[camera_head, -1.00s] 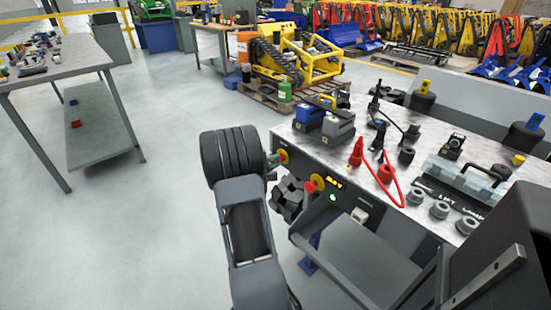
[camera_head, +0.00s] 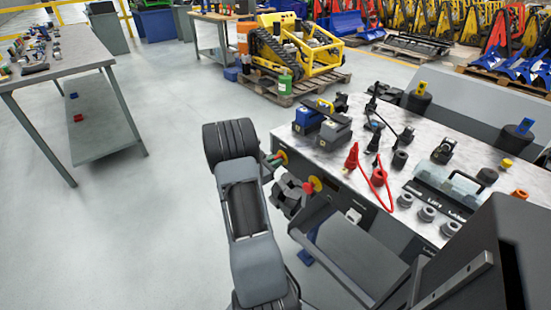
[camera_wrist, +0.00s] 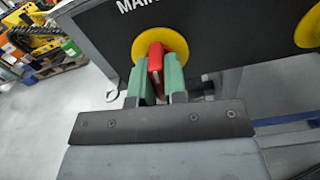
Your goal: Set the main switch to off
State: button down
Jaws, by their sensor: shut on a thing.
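The main switch is a red handle (camera_wrist: 155,62) on a round yellow plate (camera_wrist: 174,40), under a partly cut-off label starting "MAI" on the dark panel. My gripper (camera_wrist: 155,88) has its green fingers on both sides of the handle and is shut on it. In the wrist view the handle stands nearly upright, tilted slightly. In the head view my gripper (camera_head: 273,161) is at the yellow plate (camera_head: 282,157) on the left of the bench front, and the handle is mostly hidden.
A second red knob (camera_head: 308,187) on a yellow plate sits to the right on the panel. The bench top (camera_head: 330,147) carries battery packs, a red cable (camera_head: 380,190) and several grey sockets. A grey shelf (camera_head: 345,250) juts out below.

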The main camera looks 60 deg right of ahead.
jog(key=shift+n+p, duration=0.3)
jog(key=shift+n, duration=0.3)
jog(key=shift+f, duration=0.1)
jog(key=c, duration=1.2)
grip_release()
jog(key=shift+o, duration=0.2)
jog(key=p+v, duration=0.1)
jog(key=v, duration=1.2)
jog(key=shift+a, duration=0.35)
jog(key=shift+w, duration=0.15)
